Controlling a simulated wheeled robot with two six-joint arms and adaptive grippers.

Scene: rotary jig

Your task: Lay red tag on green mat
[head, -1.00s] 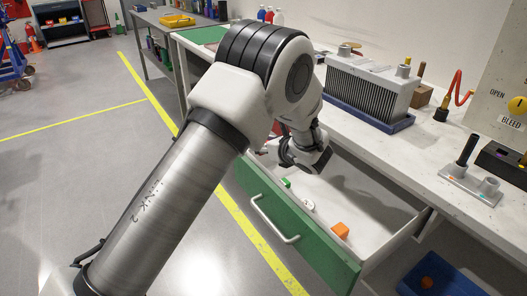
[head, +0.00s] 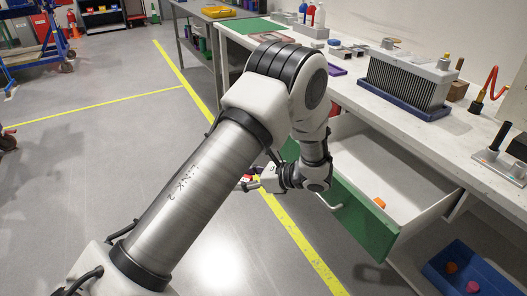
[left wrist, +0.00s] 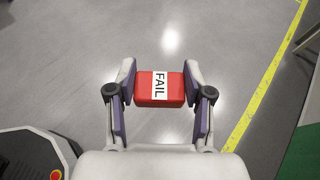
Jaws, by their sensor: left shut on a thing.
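The red tag (left wrist: 173,88) has a white label reading FAIL. My left gripper (left wrist: 160,92) is shut on it, with one finger on each side, in the left wrist view. In the head view my left gripper (head: 250,183) is out over the floor, left of the open drawer, and only a small red part of the tag (head: 246,178) shows. The green mat (head: 250,26) lies flat on the far end of the white workbench, well away from the gripper. My right gripper is not in view.
The drawer (head: 366,218) with a green front stands open and holds an orange block (head: 379,202). A finned grey unit (head: 405,84) in a blue tray, bottles (head: 311,15) and a purple tray (head: 336,70) are on the workbench (head: 375,110). A blue bin (head: 470,275) is below.

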